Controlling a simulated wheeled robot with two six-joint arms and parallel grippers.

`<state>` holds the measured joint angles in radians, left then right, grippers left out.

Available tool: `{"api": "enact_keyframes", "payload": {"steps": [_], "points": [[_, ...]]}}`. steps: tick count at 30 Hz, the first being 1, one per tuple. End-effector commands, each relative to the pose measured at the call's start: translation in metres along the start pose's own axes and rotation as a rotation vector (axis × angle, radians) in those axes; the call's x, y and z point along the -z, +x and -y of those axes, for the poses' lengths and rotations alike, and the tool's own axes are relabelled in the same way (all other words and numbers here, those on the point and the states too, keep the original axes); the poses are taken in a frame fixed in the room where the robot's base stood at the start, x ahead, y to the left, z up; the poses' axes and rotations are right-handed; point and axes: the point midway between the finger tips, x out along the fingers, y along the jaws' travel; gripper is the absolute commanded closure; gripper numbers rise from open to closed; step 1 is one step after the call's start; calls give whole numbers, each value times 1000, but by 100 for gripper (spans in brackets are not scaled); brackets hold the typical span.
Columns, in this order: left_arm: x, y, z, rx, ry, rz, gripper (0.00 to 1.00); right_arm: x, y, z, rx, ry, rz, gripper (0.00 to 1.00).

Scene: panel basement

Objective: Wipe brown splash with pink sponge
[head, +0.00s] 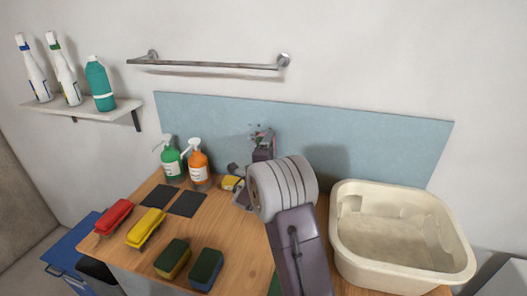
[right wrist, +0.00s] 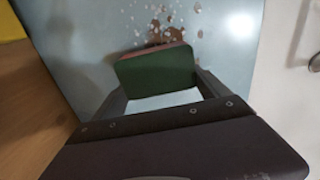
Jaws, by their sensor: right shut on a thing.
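My right gripper (head: 262,150) is up at the blue wall panel (head: 375,138), above the back of the wooden counter. In the right wrist view, its fingers (right wrist: 160,84) are shut on the sponge (right wrist: 157,68), which has a dark green face towards me and a pinkish-red edge. The brown splash (right wrist: 163,35) shows on the panel just beyond the sponge's top edge, with pale spots around it; the sponge hides part of this area. I cannot tell whether the sponge touches the panel. In the head view, the splash is mostly hidden behind the gripper. My left gripper is not in view.
A cream basin (head: 456,250) stands to the right. Green (head: 172,164) and orange (head: 198,168) spray bottles, dark pads (head: 187,203), brushes (head: 147,228) and other sponges (head: 173,258) occupy the left. A yellow item (head: 231,183) lies near the gripper. A metal rail (head: 205,65) is above the panel.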

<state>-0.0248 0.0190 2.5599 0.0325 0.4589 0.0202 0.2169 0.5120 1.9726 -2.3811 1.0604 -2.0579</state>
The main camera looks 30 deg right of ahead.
Motion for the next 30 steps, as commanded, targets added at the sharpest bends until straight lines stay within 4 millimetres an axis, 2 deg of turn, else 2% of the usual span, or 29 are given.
{"api": "enact_keyframes", "payload": {"steps": [4, 10, 16, 19, 30], "points": [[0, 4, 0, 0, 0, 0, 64, 11, 1, -1, 0, 1, -3, 47], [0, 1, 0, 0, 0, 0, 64, 12, 1, 2, 0, 1, -2, 47], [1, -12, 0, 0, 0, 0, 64, 12, -1, 19, 2, 1, -2, 47], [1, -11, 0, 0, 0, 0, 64, 12, -1, 17, 1, 1, -2, 47], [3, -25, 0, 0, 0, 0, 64, -23, 1, 20, 0, 0, 2, 47]]}}
